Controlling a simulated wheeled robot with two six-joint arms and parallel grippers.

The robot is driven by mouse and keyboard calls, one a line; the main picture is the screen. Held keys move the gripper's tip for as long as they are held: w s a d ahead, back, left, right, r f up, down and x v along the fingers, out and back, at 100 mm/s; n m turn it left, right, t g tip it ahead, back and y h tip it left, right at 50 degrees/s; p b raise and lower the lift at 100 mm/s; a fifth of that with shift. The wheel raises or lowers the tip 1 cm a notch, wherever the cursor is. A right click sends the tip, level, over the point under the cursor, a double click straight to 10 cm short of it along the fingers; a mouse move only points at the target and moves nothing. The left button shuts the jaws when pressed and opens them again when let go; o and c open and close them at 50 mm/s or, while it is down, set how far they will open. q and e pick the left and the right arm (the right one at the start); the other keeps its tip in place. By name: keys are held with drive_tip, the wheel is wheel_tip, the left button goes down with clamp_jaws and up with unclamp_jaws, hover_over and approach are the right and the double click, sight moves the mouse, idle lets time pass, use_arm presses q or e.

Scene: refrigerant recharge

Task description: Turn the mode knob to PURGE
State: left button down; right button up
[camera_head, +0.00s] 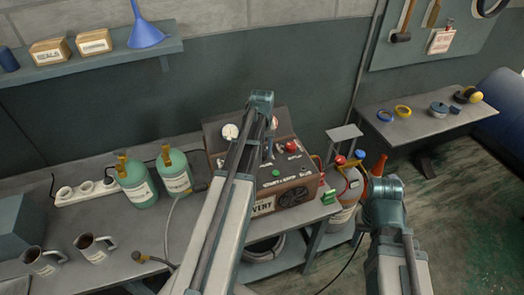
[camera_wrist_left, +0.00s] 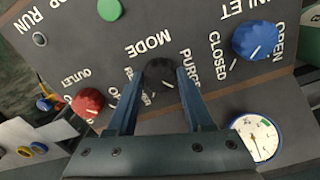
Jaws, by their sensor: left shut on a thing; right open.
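The black mode knob (camera_wrist_left: 160,76) sits on the grey panel below the word MODE in the left wrist view. My left gripper (camera_wrist_left: 158,88) is shut on the knob, one finger on each side. The PURGE label is partly visible beside the right finger; the labels on the left are partly covered. I cannot tell the knob's pointer direction clearly. In the head view my left arm reaches over the recovery machine (camera_head: 291,197) on the bench, and hides the knob. My right arm shows at the lower right, but its jaws cannot be seen.
Around the knob are a red outlet knob (camera_wrist_left: 88,103), a blue inlet knob (camera_wrist_left: 255,37), a green button (camera_wrist_left: 110,10) and a gauge (camera_wrist_left: 256,138). Green bottles (camera_head: 136,182) stand left of the machine. A cylinder (camera_head: 345,190) with red and blue valves stands at its right.

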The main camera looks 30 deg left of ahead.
sight(262, 153)
use_arm(q)
drive_tip(key=shift+n, duration=0.5)
idle(0.3)
drive_tip(key=shift+c, duration=1.5)
unclamp_jaws()
drive_tip(key=shift+r, duration=0.1)
wheel_tip(262, 153, up, 14)
drive_tip(key=p, duration=1.3)
drive_tip(key=shift+f+p, duration=0.2)
drive_tip(key=shift+p, duration=0.2)
